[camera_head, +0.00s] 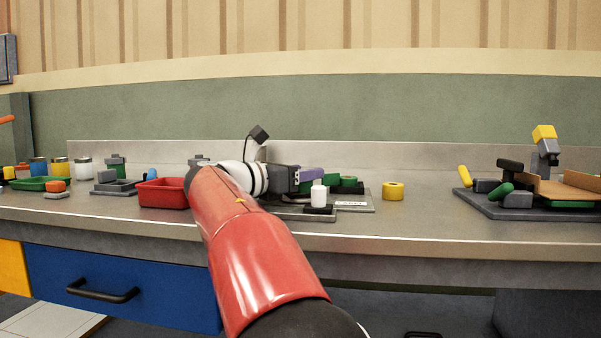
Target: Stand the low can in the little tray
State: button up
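My red and white arm reaches forward over the bench, and my gripper (308,180) is at its far end, near the middle of the bench. A purple piece shows at the gripper's end; I cannot tell if it is a finger or a held thing. A low yellow round piece (393,191) sits on the bench to the right of the gripper; I cannot tell if it is the low can. A small red tray (165,194) stands left of my arm. A shallow green tray (42,184) is farther left. Which one is the little tray is unclear.
A white cylinder (318,196) stands on a dark base before the gripper, with green pieces (347,182) behind. Blue, yellow and white jars (84,169) stand at the left. A grey fixture (515,200) fills the right. Bench (425,215) is clear between.

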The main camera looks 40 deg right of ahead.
jog(key=shift+o, duration=0.8)
jog(key=shift+f, duration=0.1)
